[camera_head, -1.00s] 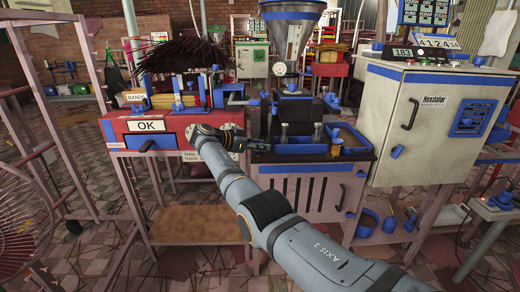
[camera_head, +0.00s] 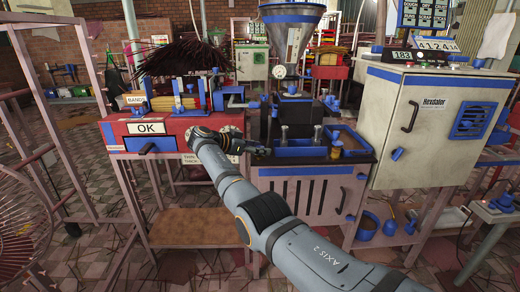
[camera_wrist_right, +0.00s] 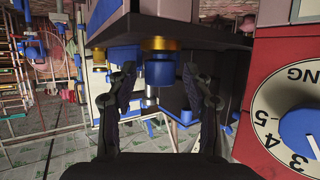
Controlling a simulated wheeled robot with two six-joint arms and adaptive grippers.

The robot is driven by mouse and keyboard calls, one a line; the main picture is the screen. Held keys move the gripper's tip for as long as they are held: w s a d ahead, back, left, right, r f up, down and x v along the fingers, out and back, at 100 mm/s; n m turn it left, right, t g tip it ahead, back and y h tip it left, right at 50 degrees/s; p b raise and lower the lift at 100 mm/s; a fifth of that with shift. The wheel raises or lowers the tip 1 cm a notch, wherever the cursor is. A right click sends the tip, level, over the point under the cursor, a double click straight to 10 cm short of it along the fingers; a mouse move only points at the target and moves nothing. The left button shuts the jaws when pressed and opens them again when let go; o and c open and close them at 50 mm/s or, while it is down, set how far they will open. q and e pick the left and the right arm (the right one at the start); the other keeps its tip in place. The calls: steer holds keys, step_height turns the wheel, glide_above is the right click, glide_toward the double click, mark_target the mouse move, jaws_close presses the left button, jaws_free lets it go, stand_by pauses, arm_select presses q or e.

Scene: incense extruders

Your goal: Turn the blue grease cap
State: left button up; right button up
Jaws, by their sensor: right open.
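A blue cap (camera_wrist_right: 160,72) under a brass collar (camera_wrist_right: 160,44) shows in the right wrist view, ahead of and between the spread fingers. It seems to be the grease cap. My right gripper (camera_wrist_right: 160,88) is open and empty, with a visible gap on each side of the cap; the depth between them is unclear. In the head view my right gripper (camera_head: 254,148) is small and dark, at the front left corner of the extruder table with the blue tray (camera_head: 290,153). I cannot make out the cap surely there. My left gripper is not in view.
A red cabinet with a numbered dial (camera_wrist_right: 297,120) and blue knob stands close on the right of the wrist view. In the head view, the red bench (camera_head: 120,143) is left of the gripper, and the white Hexdalor cabinet (camera_head: 437,140) stands to the right.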

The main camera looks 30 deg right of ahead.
steer(key=v, duration=1.1)
steer(key=shift+a, duration=0.25)
